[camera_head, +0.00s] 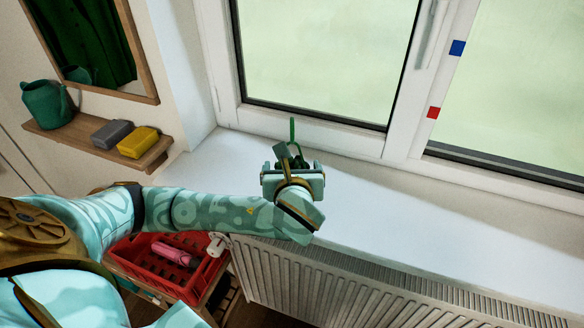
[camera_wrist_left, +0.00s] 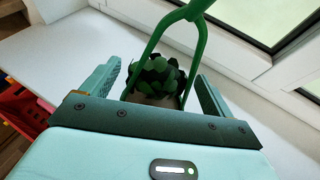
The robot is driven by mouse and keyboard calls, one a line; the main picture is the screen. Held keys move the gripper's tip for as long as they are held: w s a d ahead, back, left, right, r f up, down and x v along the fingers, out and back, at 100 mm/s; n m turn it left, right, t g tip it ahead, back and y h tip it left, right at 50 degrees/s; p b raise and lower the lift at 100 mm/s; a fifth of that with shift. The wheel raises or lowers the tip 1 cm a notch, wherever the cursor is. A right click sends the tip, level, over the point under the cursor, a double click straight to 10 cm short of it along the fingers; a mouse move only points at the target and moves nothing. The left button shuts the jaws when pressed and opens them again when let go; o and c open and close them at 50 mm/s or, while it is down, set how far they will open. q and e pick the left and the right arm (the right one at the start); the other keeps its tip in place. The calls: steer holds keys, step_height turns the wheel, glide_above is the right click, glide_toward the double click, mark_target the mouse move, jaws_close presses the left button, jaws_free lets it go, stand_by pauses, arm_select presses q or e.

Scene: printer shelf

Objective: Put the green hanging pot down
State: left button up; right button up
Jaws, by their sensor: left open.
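The green hanging pot (camera_wrist_left: 158,80) has dark green leaves and a tall green hanger loop. In the left wrist view it sits between the two spread fingers of my left gripper (camera_wrist_left: 160,92), with a visible gap to the fingers. In the head view only its green hanger (camera_head: 292,130) and a few leaves show behind my left gripper (camera_head: 292,162), over the white windowsill (camera_head: 400,215) near the window. The pot's base is hidden, so I cannot tell for certain that it rests on the sill. My right gripper is not in view.
The sill is clear to the right. A radiator (camera_head: 330,280) is below it. A red crate (camera_head: 150,262) with a pink item stands lower left. A wooden wall shelf (camera_head: 95,140) holds a green watering can (camera_head: 47,103), a grey block (camera_head: 112,132) and a yellow block (camera_head: 138,142).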

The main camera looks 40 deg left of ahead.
arm_select(q)
steer(key=p+v, duration=0.4)
steer(key=v, duration=0.8)
steer(key=shift+w+f, duration=0.1)
